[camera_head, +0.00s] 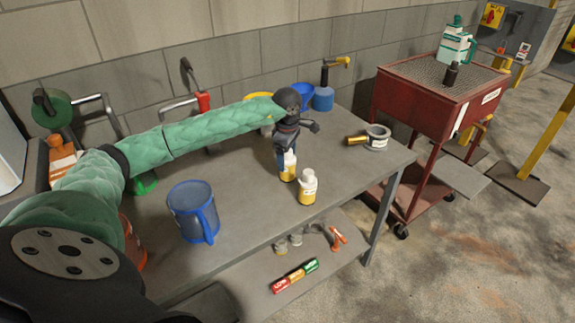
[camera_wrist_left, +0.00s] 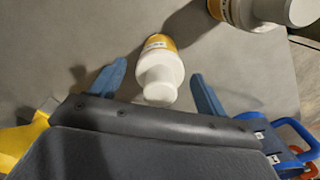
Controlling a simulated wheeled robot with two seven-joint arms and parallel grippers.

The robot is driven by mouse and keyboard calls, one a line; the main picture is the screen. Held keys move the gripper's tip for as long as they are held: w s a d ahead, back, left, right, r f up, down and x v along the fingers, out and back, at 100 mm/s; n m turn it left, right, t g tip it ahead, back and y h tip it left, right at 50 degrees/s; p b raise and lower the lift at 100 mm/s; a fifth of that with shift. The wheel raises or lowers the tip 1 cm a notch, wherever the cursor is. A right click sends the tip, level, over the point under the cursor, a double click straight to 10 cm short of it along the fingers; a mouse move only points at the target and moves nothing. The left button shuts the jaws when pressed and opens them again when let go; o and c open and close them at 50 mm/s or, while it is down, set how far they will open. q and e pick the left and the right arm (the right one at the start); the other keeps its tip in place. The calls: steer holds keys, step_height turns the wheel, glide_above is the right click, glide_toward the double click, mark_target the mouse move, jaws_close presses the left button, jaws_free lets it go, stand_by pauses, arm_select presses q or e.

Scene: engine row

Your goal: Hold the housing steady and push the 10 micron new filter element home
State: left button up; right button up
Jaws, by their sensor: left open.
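A small white-capped bottle with a yellow lower part (camera_head: 289,165) stands on the grey workbench. In the left wrist view this bottle (camera_wrist_left: 160,75) is between the blue fingers. My left gripper (camera_head: 284,163) points down over it, open, with a gap on both sides. The fingers also show in the left wrist view (camera_wrist_left: 158,86). A second similar bottle (camera_head: 307,188) stands beside it, nearer the bench's front edge. It also shows at the top right of the wrist view (camera_wrist_left: 243,15). I cannot identify a filter housing or a 10 micron element. My right gripper is not in view.
A blue jug (camera_head: 192,208) stands left of the bottles. A grey ring-shaped part (camera_head: 378,136) and a brass-coloured piece (camera_head: 356,140) lie to the right. Blue and yellow containers stand behind my arm. A red cart (camera_head: 430,98) is beyond the bench. The lower shelf holds small parts.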

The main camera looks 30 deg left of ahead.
arm_select(q)
steer(key=shift+f, duration=0.2)
steer(key=c, duration=1.2)
steer(key=shift+o, duration=0.2)
